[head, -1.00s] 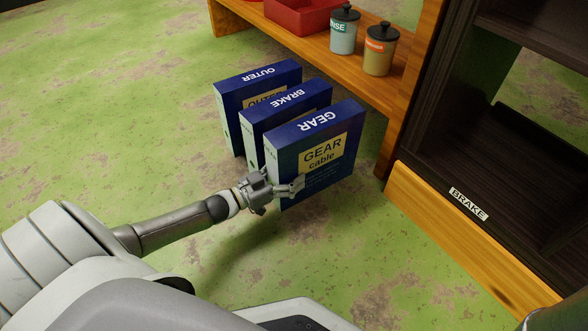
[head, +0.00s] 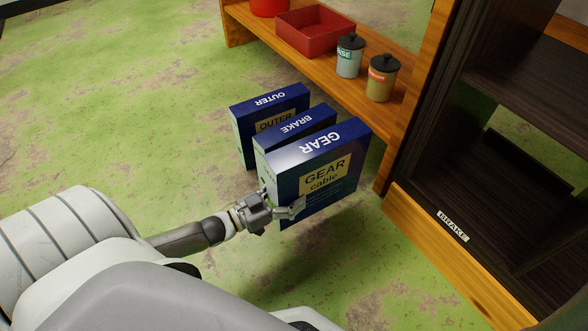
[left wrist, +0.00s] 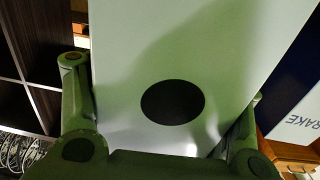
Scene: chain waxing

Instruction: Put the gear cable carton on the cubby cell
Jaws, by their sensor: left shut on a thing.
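The gear cable carton (head: 325,178) is a dark blue box with a yellow "GEAR cable" label. My left gripper (head: 282,212) is shut on its near lower end, and the carton appears lifted a little off the floor. In the left wrist view the carton's pale narrow side with a black oval (left wrist: 172,102) sits between the two fingers (left wrist: 160,120). The dark cubby (head: 500,130) stands at the right; its lower cell bears a "BRAKE" label (head: 453,226) on the front edge. My right gripper is not in view.
The brake carton (head: 295,125) and outer carton (head: 272,106) stand on the floor just behind the gear carton. A wooden shelf (head: 375,115) holds a red tray (head: 315,33) and two lidded jars (head: 349,56). The green floor in front is clear.

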